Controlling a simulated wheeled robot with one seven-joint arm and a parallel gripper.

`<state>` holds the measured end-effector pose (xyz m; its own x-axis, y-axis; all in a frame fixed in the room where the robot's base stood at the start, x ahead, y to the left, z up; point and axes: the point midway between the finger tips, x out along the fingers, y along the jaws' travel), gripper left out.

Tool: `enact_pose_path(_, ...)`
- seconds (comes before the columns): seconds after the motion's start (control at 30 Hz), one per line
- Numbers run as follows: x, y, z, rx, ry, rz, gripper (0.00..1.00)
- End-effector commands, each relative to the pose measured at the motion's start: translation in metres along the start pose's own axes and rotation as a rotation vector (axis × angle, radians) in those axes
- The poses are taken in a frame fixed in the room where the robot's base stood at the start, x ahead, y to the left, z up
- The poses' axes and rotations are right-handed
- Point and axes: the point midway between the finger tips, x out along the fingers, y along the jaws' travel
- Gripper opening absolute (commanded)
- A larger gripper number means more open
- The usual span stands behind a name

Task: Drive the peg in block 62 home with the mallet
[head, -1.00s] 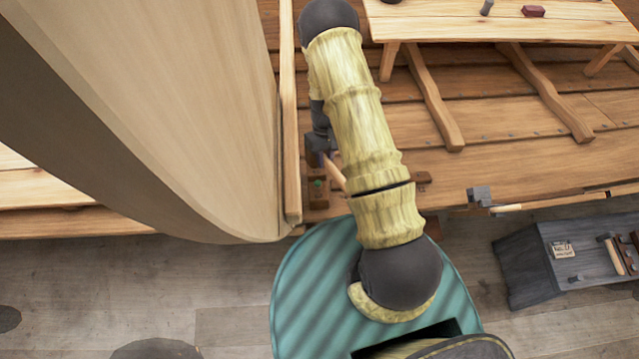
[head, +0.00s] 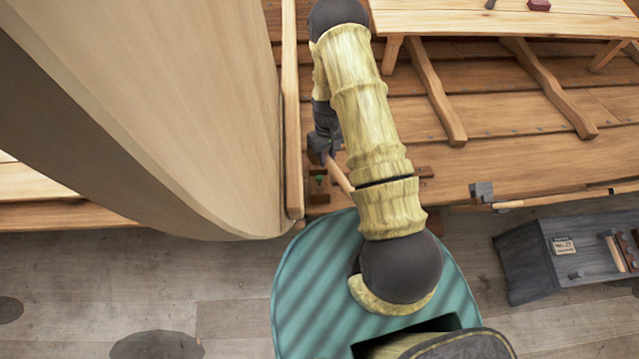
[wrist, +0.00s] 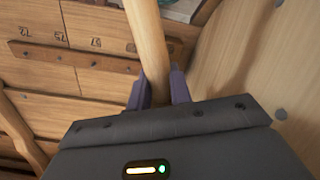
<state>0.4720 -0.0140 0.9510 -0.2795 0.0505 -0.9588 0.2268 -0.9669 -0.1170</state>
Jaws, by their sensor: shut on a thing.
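My gripper (head: 328,156) is shut on the wooden handle of the mallet (head: 340,177). In the wrist view, the purple fingers (wrist: 160,90) stand on either side of the pale handle (wrist: 148,40), which runs up out of the frame. I cannot make out the mallet's head. A small brown block with a green mark on it (head: 319,186) lies on the planking just below my gripper, beside the hull's edge. Its number is not readable, and I cannot tell the peg's height.
The large pale hull (head: 150,110) rises close on the left. A bench (head: 500,25) stands at the upper right. A grey-headed tool (head: 481,192) lies right of my arm. A grey tool box (head: 540,262) stands at lower right.

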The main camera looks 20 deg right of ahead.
Motion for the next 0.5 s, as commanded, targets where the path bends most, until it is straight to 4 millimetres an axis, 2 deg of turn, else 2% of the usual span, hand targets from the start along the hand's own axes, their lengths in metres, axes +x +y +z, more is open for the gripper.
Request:
enact_pose_path(0.03,-0.0252,0.0002,-0.0003,0.001,0.004,0.001,0.0)
enact_pose_path(0.07,-0.0276,-0.0001,0.0011,0.001,-0.003,-0.001,0.0)
enact_pose_path(0.13,-0.0215,-0.0004,0.0025,0.001,-0.009,-0.003,0.0)
enact_pose_path(0.5,-0.0218,-0.0002,0.0015,0.001,-0.009,-0.002,0.0)
